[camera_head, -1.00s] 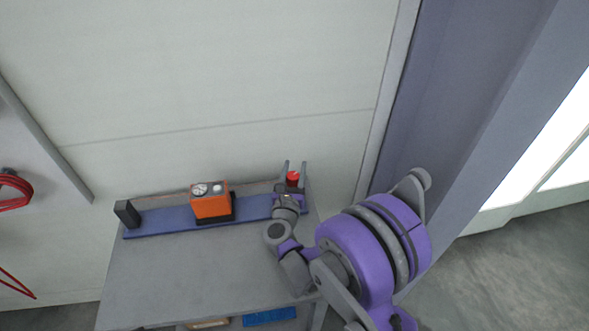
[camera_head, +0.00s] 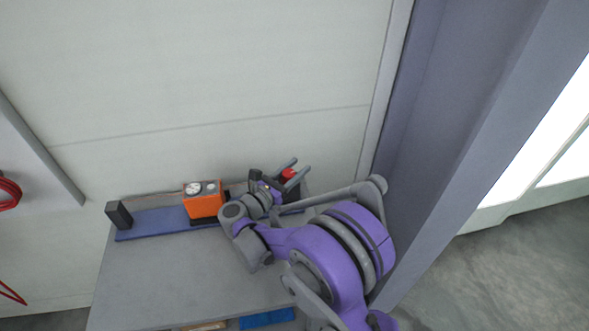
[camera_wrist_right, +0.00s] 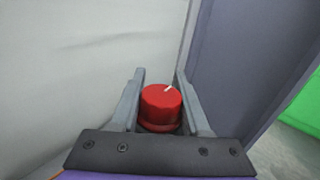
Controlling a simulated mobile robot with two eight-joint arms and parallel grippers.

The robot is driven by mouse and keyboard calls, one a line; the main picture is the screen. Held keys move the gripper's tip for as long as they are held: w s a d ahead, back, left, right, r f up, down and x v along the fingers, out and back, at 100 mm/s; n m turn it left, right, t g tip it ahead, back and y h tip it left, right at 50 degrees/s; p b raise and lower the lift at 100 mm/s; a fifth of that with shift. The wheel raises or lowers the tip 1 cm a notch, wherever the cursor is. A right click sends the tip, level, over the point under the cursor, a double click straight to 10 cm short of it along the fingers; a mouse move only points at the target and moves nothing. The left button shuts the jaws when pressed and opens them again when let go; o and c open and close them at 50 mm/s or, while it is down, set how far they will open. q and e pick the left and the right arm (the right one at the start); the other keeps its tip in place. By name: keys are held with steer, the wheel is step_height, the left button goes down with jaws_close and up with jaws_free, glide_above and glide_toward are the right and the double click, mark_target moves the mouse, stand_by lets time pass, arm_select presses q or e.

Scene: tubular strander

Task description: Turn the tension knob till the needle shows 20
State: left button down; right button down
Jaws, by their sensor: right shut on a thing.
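The red tension knob (camera_wrist_right: 160,106) sits between the two fingers of my right gripper (camera_wrist_right: 158,100) in the right wrist view, with a white mark on its top pointing up and right. My right gripper (camera_head: 287,170) is shut on the knob, which shows as a small red patch (camera_head: 289,174) in the head view. The orange gauge box (camera_head: 203,204) stands left of the gripper on the blue rail. Its white dial (camera_head: 193,188) faces up, but the needle reading is too small to tell. My left gripper is not in view.
The blue rail (camera_head: 155,223) lies along the back of the grey bench (camera_head: 170,270), with a dark block (camera_head: 118,214) at its left end. The bench front is bare. A pale wall stands behind and a grey-purple post (camera_head: 440,100) rises to the right.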

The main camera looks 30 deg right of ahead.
mark_target(284, 179)
steer(key=shift+s+m+g, duration=0.1)
steer(key=shift+m+g, duration=0.3)
steer(key=shift+g, duration=0.2)
steer(key=shift+c, duration=1.9)
jaws_free()
steer(key=shift+a, duration=0.1)
steer(key=b+v, duration=0.1)
steer(key=v, duration=0.9)
steer(key=shift+s+a+f, duration=0.15)
steer(key=shift+a+f, duration=0.05)
steer(key=shift+a, duration=0.1)
